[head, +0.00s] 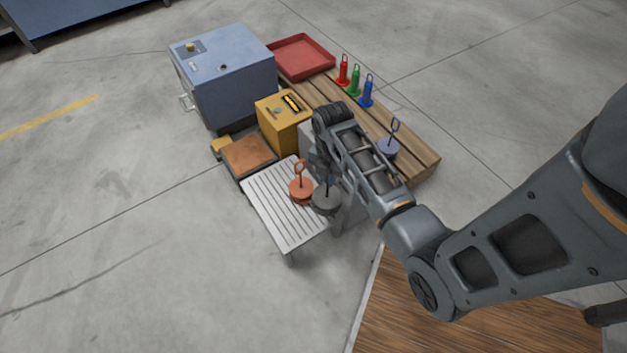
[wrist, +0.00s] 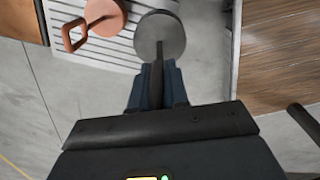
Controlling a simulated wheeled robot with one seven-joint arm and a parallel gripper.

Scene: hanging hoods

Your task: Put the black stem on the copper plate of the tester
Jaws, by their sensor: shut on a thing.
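The black stem, a dark grey disc (head: 325,204) with an upright shaft, is at the right edge of the slatted white rack. Its disc also shows in the wrist view (wrist: 160,35). My gripper (head: 324,168) is shut on its shaft, with the two fingers (wrist: 158,84) on either side; the arm partly hides this in the head view. I cannot tell whether the disc touches the rack. The tester is a yellow box (head: 278,122) with a copper plate (head: 250,153) in front of it. The plate looks bare and lies up and left of my gripper.
An orange stem (head: 301,190) with a loop handle stands on the slatted rack (head: 272,204), close beside the black disc. A grey-blue stem (head: 389,147), red, green and blue pieces (head: 355,80) and a red tray (head: 302,57) are on the pallet. A blue-grey cabinet (head: 225,80) stands behind the plate.

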